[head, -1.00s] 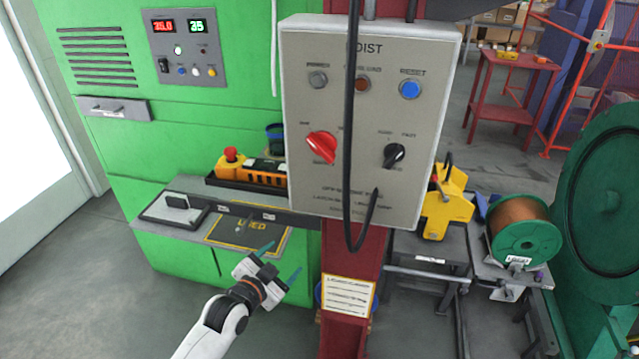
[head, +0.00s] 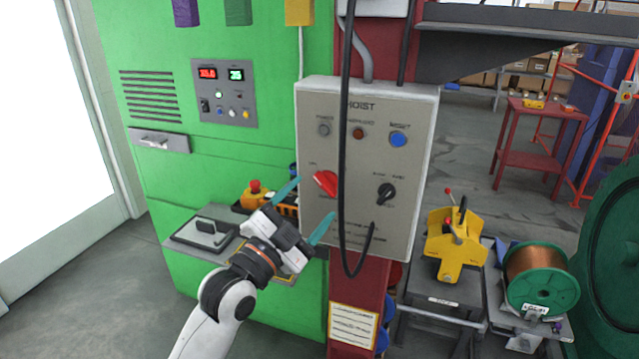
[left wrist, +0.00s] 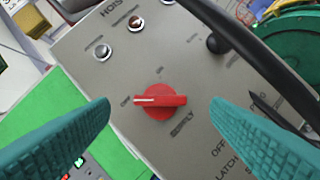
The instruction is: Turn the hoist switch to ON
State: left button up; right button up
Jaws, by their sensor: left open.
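The grey hoist box (head: 320,110) is fixed to a red post. Its red rotary switch (head: 326,183) sits at the left of the panel, and it also shows in the left wrist view (left wrist: 160,101), its bar level with a pale mark at the left end. My left gripper (head: 309,208) is open and empty in front of the box, just below and left of the red switch. In the left wrist view its teal fingers (left wrist: 160,116) stand on either side of the switch, apart from it. My right gripper is not in view.
A black cable (head: 345,150) hangs down the front of the box, right of the red switch. A black knob (head: 386,192) and a blue reset button (head: 398,139) are to its right. A green cabinet (head: 180,90) stands behind at left.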

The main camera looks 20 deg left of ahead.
aim_at(324, 188)
pick_arm(q)
jog(key=shift+p+x, duration=0.45)
jog(key=shift+x, duration=1.55)
jog(key=shift+f, duration=0.1)
jog(key=shift+s, duration=0.1)
jog(key=shift+c, duration=0.7)
jog(key=c, duration=0.8)
jog(key=shift+c, duration=0.2)
